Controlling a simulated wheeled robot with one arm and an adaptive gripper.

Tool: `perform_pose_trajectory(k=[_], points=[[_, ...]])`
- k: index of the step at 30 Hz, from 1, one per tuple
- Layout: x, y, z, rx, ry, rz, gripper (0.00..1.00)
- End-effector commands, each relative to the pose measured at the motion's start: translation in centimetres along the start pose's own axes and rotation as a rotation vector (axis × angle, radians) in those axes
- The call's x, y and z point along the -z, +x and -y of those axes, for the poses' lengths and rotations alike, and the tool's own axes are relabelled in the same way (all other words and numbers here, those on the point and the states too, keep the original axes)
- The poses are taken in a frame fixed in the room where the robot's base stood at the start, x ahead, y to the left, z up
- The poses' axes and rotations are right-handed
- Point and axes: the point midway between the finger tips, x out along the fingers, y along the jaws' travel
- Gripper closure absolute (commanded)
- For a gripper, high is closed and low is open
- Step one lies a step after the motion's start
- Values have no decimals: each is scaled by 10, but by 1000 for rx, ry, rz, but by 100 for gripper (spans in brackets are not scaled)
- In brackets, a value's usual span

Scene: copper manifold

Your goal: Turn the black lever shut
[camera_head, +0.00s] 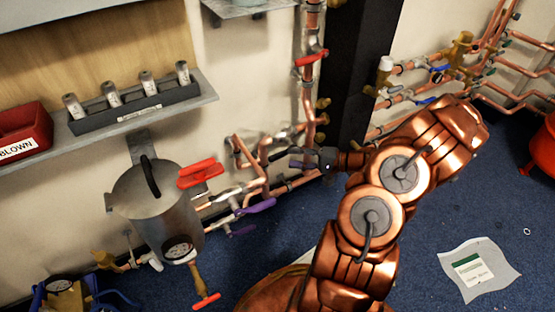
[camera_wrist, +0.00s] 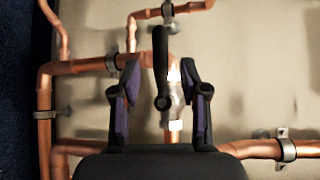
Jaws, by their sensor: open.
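The black lever (camera_wrist: 160,62) stands upright in the middle of the wrist view, on a silver valve (camera_wrist: 175,98) in a copper pipe. It runs roughly along the valve body from a round pivot at its lower end. My gripper (camera_wrist: 160,72) is open, one dark finger on each side of the lever, with a gap visible on both sides.
Copper pipes (camera_wrist: 80,67) and a clamp (camera_wrist: 286,146) lie close around the gripper. In the head view, a metal tank (camera_head: 160,205), a red handle (camera_head: 200,173) and a purple lever (camera_head: 255,207) are to the left. A black post (camera_head: 358,60) stands behind. A paper sheet (camera_head: 480,270) lies on the blue floor.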

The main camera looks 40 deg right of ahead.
Motion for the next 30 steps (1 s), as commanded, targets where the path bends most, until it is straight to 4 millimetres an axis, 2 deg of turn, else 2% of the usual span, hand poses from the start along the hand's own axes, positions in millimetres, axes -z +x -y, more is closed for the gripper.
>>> perform_pose_trajectory(k=[6,12,23,26,30], points=[[-2,35,-2,3,3,7,56],[-2,55,-1,2,2,5,56],[-1,60,0,0,1,3,56],[-1,60,0,0,1,3,63],[-1,60,0,0,1,3,78]])
